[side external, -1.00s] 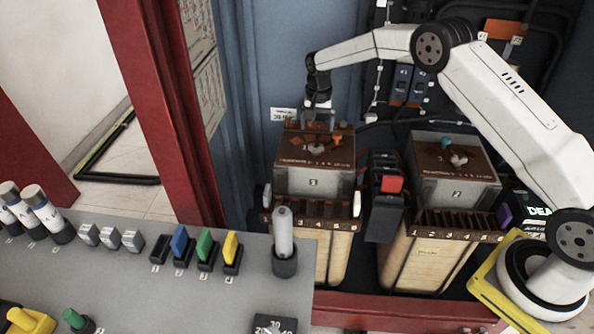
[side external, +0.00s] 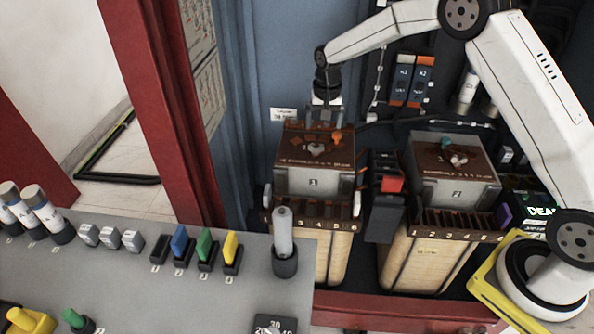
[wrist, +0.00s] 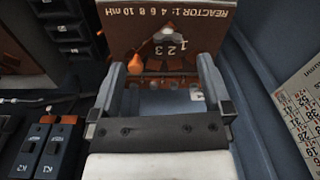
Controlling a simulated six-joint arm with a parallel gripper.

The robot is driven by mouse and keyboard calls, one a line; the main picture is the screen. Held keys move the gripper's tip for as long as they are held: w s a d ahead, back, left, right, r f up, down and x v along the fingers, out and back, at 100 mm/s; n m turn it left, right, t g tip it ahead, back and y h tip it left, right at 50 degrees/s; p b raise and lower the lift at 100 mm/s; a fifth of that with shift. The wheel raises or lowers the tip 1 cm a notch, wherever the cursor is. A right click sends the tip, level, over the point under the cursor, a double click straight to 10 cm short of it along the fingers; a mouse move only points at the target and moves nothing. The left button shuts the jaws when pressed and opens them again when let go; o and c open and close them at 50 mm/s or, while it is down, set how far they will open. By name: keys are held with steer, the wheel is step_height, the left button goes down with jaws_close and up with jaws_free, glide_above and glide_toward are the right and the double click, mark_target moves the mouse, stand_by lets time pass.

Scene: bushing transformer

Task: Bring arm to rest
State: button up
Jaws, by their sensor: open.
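My gripper (side external: 326,113) hangs pointing down above the back of the left reactor box, marked 1 (side external: 313,184), in the side view. In the wrist view my gripper (wrist: 165,68) shows two fingers spread apart with nothing held between them. Beyond the fingers lies the brown top of that box (wrist: 120,17), with "REACTOR 1" lettering, a pale knob by the numbers 1, 2, 3 (wrist: 167,34) and an orange knob (wrist: 135,65). My gripper appears apart from the box.
A second box, marked 2 (side external: 455,190), stands at the right. The grey bench (side external: 120,270) in front carries colored fuses and cylinders. A blue cabinet wall (side external: 250,70) stands behind.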

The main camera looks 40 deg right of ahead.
steer(key=s+a+r+n, duration=0.1)
steer(key=s+n, duration=0.1)
steer(key=s, duration=0.7)
steer(key=s+a+r+n+t, duration=0.1)
steer(key=s+a+n, duration=0.1)
steer(key=s, duration=0.7)
steer(key=s+a+r+n+t, duration=0.1)
steer(key=s+n, duration=0.2)
steer(key=s, duration=0.6)
steer(key=shift+s+a+r, duration=0.2)
steer(key=shift+s+r, duration=0.1)
steer(key=shift+s, duration=0.05)
steer(key=shift+c, duration=0.2)
